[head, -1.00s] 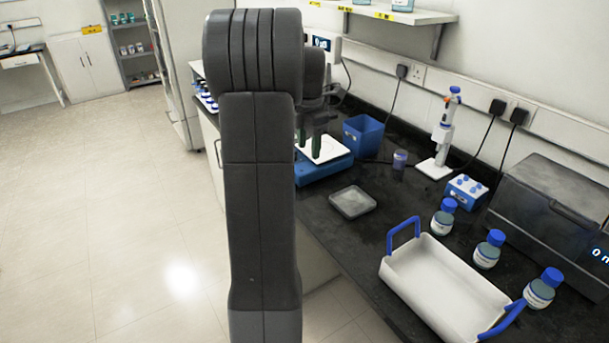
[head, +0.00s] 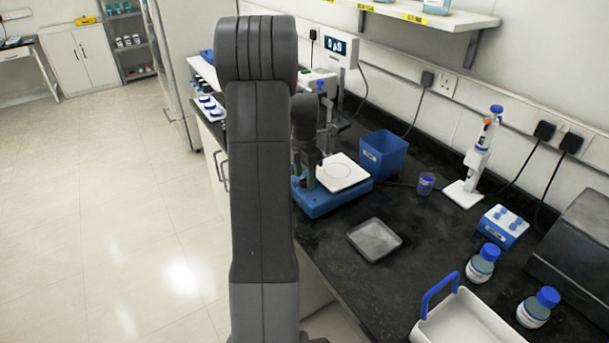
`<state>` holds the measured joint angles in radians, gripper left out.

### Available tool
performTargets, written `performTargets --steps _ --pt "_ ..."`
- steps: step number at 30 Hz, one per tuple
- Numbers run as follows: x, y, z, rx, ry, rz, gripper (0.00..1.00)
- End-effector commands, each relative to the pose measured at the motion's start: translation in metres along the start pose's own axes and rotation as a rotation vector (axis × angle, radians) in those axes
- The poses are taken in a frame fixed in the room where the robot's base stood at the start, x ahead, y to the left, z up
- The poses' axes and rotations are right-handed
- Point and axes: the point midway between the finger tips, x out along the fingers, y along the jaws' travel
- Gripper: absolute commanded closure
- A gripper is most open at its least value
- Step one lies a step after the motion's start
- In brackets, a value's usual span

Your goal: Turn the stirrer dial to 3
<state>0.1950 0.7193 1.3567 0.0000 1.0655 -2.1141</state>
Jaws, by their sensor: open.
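The stirrer (head: 352,193) has a blue base and a square white top plate, and stands on the dark bench right of my arm. My gripper (head: 310,182) points down at the stirrer's left front part, beside the white plate, and is partly hidden behind my arm. It is open, and I see nothing held in it.
A blue bin (head: 385,158) stands behind the stirrer. A shallow grey dish (head: 374,240) lies in front. A small jar (head: 426,184), a pipette on its stand (head: 470,190), a blue tube rack (head: 503,226), bottles (head: 482,263) and a white tray (head: 455,325) stand to the right.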

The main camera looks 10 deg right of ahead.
Motion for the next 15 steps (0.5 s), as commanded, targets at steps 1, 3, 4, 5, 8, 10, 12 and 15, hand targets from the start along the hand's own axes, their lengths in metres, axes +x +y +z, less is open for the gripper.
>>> performTargets --steps 1,3,4,5,8,10,12,15 --pt "0.0037 -0.0003 -0.0002 0.000 0.001 -0.001 0.50" --pt "0.0070 -0.0004 -0.0003 0.000 0.001 -0.001 0.50" --pt "0.0079 -0.0005 -0.0003 0.000 0.001 -0.001 0.50" --pt "0.0085 -0.0004 -0.0003 0.000 0.000 -0.001 0.50" --pt "0.0092 -0.0003 -0.0002 0.000 0.000 0.000 0.50" --pt "0.0091 -0.0003 -0.0002 0.000 0.000 0.000 0.50" --pt "0.0090 -0.0002 -0.0002 0.000 0.000 0.000 0.50" --pt "0.0090 -0.0002 -0.0001 0.000 0.000 0.000 0.69"
